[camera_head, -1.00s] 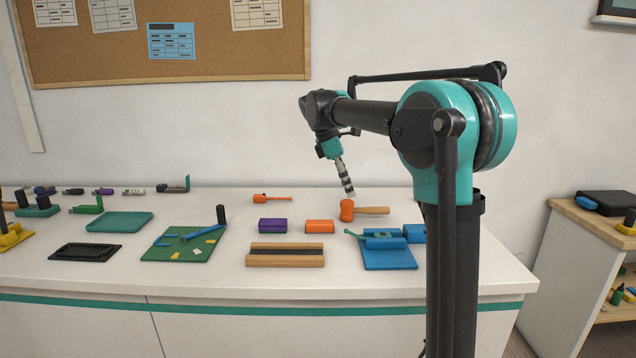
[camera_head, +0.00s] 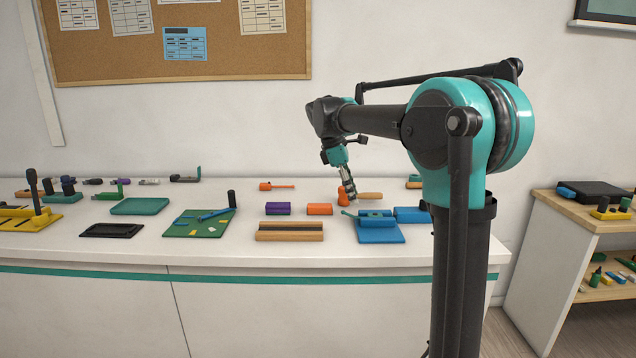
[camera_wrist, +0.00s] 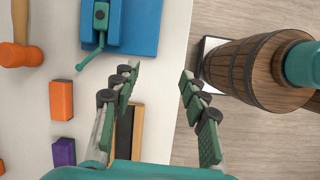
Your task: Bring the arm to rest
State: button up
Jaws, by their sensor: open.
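My gripper (camera_head: 350,188) hangs from the arm over the back right part of the white table in the head view. In the wrist view my gripper (camera_wrist: 160,85) shows both fingers spread wide with nothing between them. Below the gap are the table's edge and the wooden floor. In the head view the fingers overlap the orange-headed mallet (camera_head: 343,198); from there I cannot tell the height between them. The wrist view shows the mallet (camera_wrist: 20,55) off to the left, apart from the fingers.
A blue fixture (camera_head: 380,234) and a wooden grooved block (camera_head: 290,232) lie near the table's front. An orange block (camera_head: 319,209) and a purple block (camera_head: 278,208) lie behind. A barrel-like wooden object (camera_wrist: 250,75) stands beside the table. A shelf (camera_head: 560,215) is at right.

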jog(key=s+d+f+m+t+y, duration=0.2)
jog(key=s+d+f+m, duration=0.2)
jog(key=s+f+m, duration=0.4)
jog(key=s+d+f+m+t+y, duration=0.2)
jog(key=s+d+f+m, duration=0.3)
jog(key=s+f, duration=1.4)
jog(key=m, duration=0.4)
jog(key=shift+s+f, duration=0.2)
jog(key=shift+f, duration=0.15)
jog(key=shift+d, duration=0.1)
